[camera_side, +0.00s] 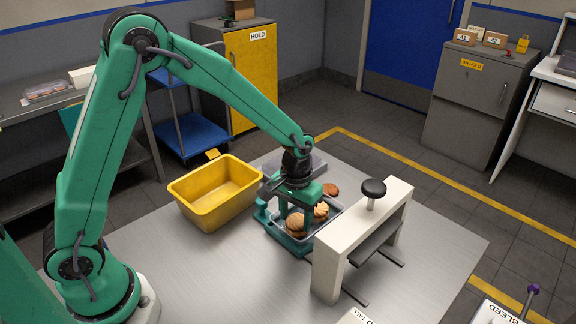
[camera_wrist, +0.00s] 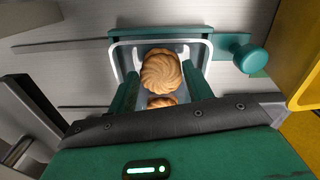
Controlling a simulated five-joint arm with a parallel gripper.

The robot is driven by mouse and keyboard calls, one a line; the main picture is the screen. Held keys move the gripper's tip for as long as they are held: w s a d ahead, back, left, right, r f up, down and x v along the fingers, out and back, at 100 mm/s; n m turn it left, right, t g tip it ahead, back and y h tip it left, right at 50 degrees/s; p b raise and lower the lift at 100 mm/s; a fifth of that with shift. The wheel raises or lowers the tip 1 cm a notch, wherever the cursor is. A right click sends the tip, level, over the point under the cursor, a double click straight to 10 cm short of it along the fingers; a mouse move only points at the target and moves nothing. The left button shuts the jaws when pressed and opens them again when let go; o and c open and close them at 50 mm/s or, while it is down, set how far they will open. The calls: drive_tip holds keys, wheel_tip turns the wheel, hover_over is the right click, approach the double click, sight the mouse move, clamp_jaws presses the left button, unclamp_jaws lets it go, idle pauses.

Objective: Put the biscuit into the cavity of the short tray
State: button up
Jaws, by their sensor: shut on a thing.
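The short tray is a clear tray with a pale rim (camera_wrist: 203,47), seated in a teal holder (camera_side: 293,247) on the metal table. My gripper (camera_side: 296,222) points down over the tray, its two teal fingers reaching into it. It is shut on a round, swirled golden biscuit (camera_wrist: 160,68), which shows between the fingers in the wrist view and low between them in the side view (camera_side: 294,225). Another biscuit (camera_side: 321,210) lies in the tray beside it and is partly hidden by my gripper in the wrist view (camera_wrist: 162,102). I cannot tell whether the held biscuit touches the cavity floor.
A white arch-shaped stand (camera_side: 333,262) with a black knob (camera_side: 373,188) stands close to the right of the tray. A yellow bin (camera_side: 213,206) stands to its left. A browner round biscuit (camera_side: 331,189) lies behind the tray. The table's front left is clear.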

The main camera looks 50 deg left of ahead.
drive_tip(key=shift+f, duration=0.25)
idle(0.3)
drive_tip(key=o, duration=0.4)
drive_tip(key=shift+c, duration=0.2)
drive_tip(key=shift+r, duration=0.2)
drive_tip(key=shift+r, duration=2.05)
drive_tip(key=o, duration=0.5)
drive_tip(key=shift+o, duration=0.2)
